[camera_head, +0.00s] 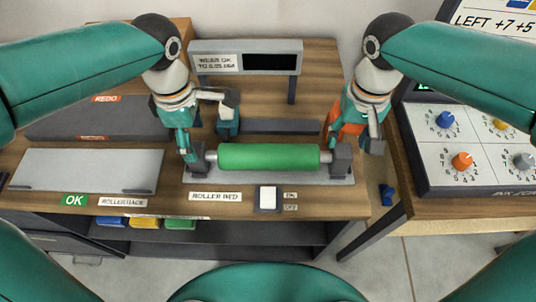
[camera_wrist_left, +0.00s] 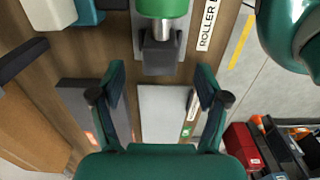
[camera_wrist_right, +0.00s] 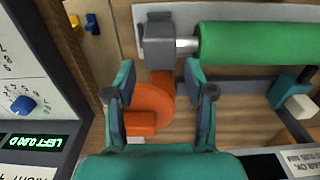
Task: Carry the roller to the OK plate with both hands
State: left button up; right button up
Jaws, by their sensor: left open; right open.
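The green roller (camera_head: 268,157) lies level in the roller bed (camera_head: 300,179), its metal shaft ends resting in dark end blocks. The OK plate (camera_head: 85,168) is a bare light grey plate at the left, with a green OK label in front. My left gripper (camera_head: 207,142) is open and empty above the left end of the bed. The left wrist view shows the roller (camera_wrist_left: 163,8) at the top, ahead of the fingers, and the OK plate (camera_wrist_left: 165,110) between them. My right gripper (camera_head: 355,142) is open near the right end block; the roller (camera_wrist_right: 255,44) lies ahead in its view.
A dark REDO plate (camera_head: 90,122) lies behind the OK plate. An orange object (camera_wrist_right: 150,108) sits near the right end block, seen between my right fingers. A gauge display (camera_head: 246,57) stands at the back. A knob panel (camera_head: 480,150) stands on the right table, across a gap.

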aim_at(201, 155)
pick_arm(q)
notch_tip(201, 155, down, 8)
jog(key=shift+r, duration=0.15)
pick_arm(e)
notch_tip(201, 155, down, 8)
jog(key=shift+r, duration=0.15)
pick_arm(q)
jog(key=c, duration=0.9)
pick_arm(e)
jog(key=c, duration=0.9)
pick_arm(q)
grip_shut()
pick_arm(e)
grip_shut()
